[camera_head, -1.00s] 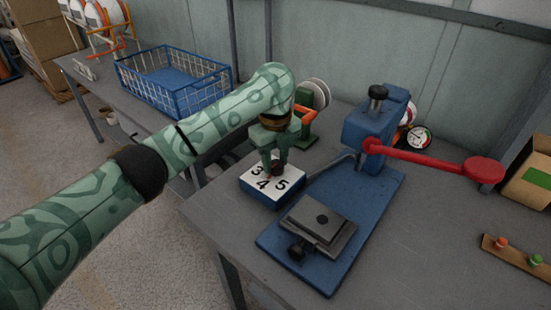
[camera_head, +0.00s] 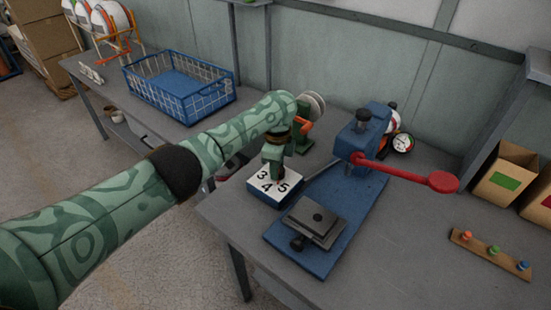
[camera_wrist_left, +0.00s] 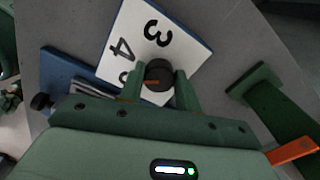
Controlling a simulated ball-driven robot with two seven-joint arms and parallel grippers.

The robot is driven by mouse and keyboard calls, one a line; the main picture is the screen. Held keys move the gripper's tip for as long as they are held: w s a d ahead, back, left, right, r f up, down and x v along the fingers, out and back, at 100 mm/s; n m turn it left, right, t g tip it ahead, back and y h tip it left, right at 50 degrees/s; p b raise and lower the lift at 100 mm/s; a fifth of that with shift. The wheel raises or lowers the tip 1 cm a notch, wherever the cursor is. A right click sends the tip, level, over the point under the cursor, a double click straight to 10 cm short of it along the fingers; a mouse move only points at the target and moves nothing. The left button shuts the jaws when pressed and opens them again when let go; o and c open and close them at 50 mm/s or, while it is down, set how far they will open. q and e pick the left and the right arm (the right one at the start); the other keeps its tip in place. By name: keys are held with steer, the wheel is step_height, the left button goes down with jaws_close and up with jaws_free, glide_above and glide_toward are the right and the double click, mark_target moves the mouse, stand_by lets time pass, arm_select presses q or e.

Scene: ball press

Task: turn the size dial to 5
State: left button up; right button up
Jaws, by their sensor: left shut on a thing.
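The size dial is a white square plate (camera_head: 265,187) on a blue box, with black numbers 3, 4 and 5 showing. It also shows in the left wrist view (camera_wrist_left: 190,28), where the 5 is partly hidden by my gripper. A round dark knob (camera_wrist_left: 159,73) stands on the plate with a small orange mark on it. The mark seems to lie on the side towards the 5, but I cannot tell exactly. My left gripper (camera_head: 275,178) reaches down over the dial and is shut on the knob, one finger on each side (camera_wrist_left: 160,88). My right gripper is out of view.
A blue press (camera_head: 365,140) with a red lever (camera_head: 405,173) stands right of the dial. A green reel stand (camera_head: 300,138) is just behind it. A blue wire basket (camera_head: 180,90) is back left. A wooden strip with coloured pegs (camera_head: 490,254) lies on the right.

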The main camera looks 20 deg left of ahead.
arm_select(q)
steer(key=n+p, duration=0.1)
steer(key=n, duration=0.1)
steer(key=shift+s+r+n, duration=0.1)
steer(key=shift+n, duration=0.2)
steer(key=shift+d+n+p, duration=0.1)
steer(key=shift+n+p, duration=0.5)
steer(key=shift+n, duration=0.5)
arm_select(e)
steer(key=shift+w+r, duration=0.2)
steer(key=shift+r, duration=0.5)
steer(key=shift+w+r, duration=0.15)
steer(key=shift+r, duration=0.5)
arm_select(q)
steer(key=o, duration=1)
steer(key=shift+c, duration=0.2)
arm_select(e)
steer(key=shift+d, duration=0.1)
arm_select(q)
step_height(320, 180, up, 16)
steer(key=p, duration=0.9)
steer(key=shift+p, duration=0.3)
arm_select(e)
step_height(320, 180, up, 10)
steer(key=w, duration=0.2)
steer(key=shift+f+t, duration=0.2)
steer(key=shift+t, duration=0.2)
